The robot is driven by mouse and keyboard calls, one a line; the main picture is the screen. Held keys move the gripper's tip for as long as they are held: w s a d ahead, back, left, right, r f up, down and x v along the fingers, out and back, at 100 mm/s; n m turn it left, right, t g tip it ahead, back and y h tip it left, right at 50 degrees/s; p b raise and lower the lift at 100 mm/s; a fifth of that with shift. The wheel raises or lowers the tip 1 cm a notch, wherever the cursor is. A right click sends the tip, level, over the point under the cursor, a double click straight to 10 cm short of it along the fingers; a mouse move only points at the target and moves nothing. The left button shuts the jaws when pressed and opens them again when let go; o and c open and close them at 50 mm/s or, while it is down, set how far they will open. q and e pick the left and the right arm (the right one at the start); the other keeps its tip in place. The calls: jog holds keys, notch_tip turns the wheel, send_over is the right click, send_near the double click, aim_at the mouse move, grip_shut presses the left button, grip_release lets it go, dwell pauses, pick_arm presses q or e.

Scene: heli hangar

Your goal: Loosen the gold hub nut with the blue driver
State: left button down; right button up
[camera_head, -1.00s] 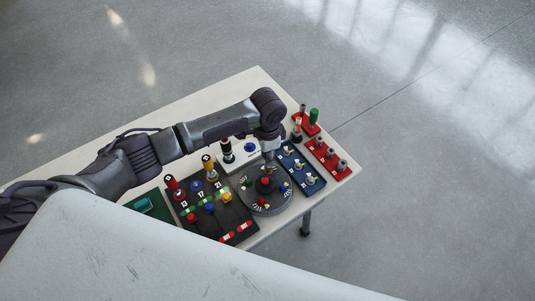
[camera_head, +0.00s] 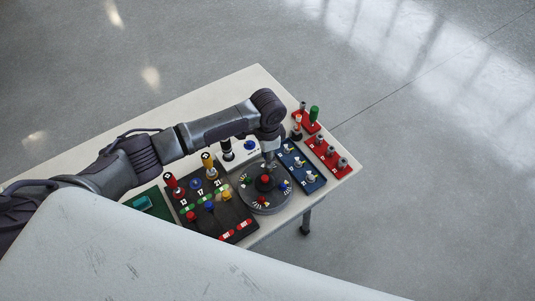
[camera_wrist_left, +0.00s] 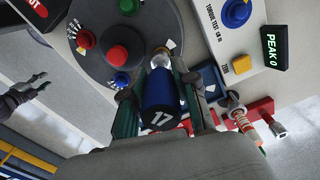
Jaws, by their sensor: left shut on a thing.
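My left gripper (camera_head: 270,156) is over the back edge of the round dark grey hub (camera_head: 265,204). In the left wrist view its fingers (camera_wrist_left: 161,96) are shut on the blue driver (camera_wrist_left: 161,97), marked 17. The driver's tip points at the hub's rim, where a pale gold piece (camera_wrist_left: 161,60) shows at its end. I cannot tell how far the tip is seated; the gold hub nut is mostly hidden there. The hub also carries a red centre knob (camera_wrist_left: 117,55) and green, blue and red nuts. My right gripper (camera_wrist_left: 22,98) shows open and empty at the wrist view's left edge.
A white torque tester (camera_head: 240,152) with a blue knob stands behind the hub; its display reads PEAK 0. A dark driver rack (camera_head: 222,222) is left, a blue tray (camera_head: 302,168) right, and red trays (camera_head: 326,153) farther right. The table's back left is bare.

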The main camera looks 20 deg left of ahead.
pick_arm(q)
jog(key=shift+f, duration=0.4)
